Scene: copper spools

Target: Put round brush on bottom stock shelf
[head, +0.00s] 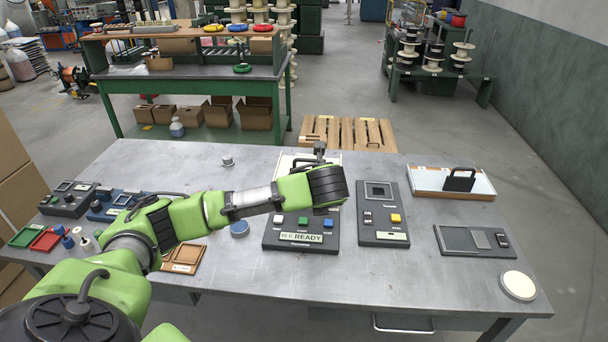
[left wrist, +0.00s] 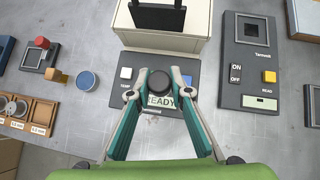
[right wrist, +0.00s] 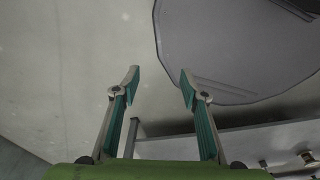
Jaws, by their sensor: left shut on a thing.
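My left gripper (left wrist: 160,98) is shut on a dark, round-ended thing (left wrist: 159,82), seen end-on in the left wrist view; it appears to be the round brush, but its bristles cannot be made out. It is above the READY-labelled panel of the tester. In the head view my left arm reaches across the table and its wrist hides the fingers and most of what they hold. The bottom shelf (head: 196,134) of the green stock bench at the back left is in the head view. My right gripper (right wrist: 158,82) is open and empty in the right wrist view.
Cardboard boxes (head: 254,113) and a grey bottle (head: 177,128) stand on the bottom shelf. The metal table (head: 380,290) lies between me and the bench, with testers, trays and a round white disc (head: 518,286). A wooden pallet (head: 347,132) lies behind the table.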

